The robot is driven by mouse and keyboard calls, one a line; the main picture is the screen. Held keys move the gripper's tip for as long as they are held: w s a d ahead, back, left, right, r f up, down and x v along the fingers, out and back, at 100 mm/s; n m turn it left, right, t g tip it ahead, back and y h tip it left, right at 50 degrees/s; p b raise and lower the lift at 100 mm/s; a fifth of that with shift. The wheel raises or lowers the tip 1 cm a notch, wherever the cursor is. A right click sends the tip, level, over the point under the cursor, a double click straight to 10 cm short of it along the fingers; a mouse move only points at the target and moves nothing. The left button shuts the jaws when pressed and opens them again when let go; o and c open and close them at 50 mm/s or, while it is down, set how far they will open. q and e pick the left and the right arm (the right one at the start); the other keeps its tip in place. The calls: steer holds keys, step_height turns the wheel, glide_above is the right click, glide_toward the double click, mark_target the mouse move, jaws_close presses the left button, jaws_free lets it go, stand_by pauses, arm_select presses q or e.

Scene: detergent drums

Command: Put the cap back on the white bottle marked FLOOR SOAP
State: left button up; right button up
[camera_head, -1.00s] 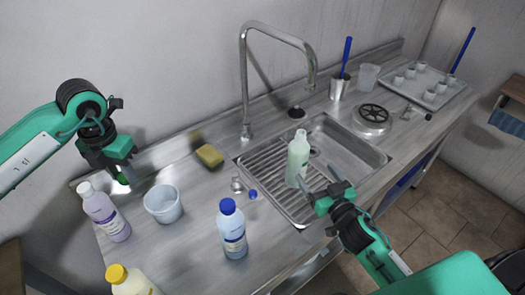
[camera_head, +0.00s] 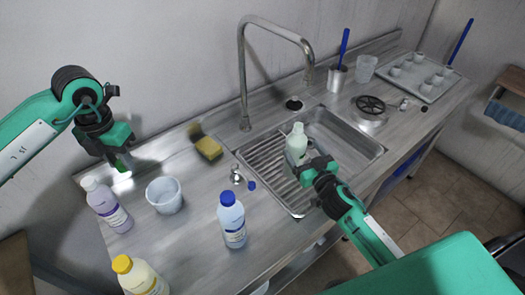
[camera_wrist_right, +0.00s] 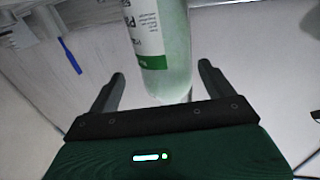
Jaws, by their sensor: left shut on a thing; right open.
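A pale, whitish-green bottle (camera_head: 297,145) stands upright at the sink's ribbed drainer and shows no coloured cap. Its green-and-white label is partly in the right wrist view (camera_wrist_right: 150,30), too cropped to read as FLOOR SOAP. My right gripper (camera_head: 306,172) is open at the bottle's near side. In the wrist view its fingers lie to either side of the bottle's lower end, apart from it. My left gripper (camera_head: 122,164) is shut on a small green thing, seemingly the cap, above the counter at the left. The fingers hide most of it.
A purple bottle (camera_head: 107,205), a clear tub (camera_head: 164,195), a blue-capped bottle (camera_head: 232,222) and a yellow-capped bottle (camera_head: 142,278) stand on the left counter. A sponge (camera_head: 208,148) lies behind. The tall faucet (camera_head: 243,80) rises behind the sink (camera_head: 350,140).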

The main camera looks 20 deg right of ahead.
mark_target(293, 140)
arm_select(q)
steer(key=shift+r, duration=0.15)
arm_select(e)
steer(key=shift+w, duration=0.25)
arm_select(q)
step_height(293, 140, up, 2)
steer(key=shift+p, duration=1.05)
arm_select(e)
steer(key=w, duration=0.2)
steer(key=w+a, duration=0.1)
steer(key=w, duration=0.1)
steer(key=shift+r, duration=0.15)
steer(key=shift+w+a, duration=0.1)
steer(key=shift+w, duration=0.4)
steer(key=c, duration=1.5)
step_height(293, 140, up, 10)
steer(key=shift+f, duration=0.1)
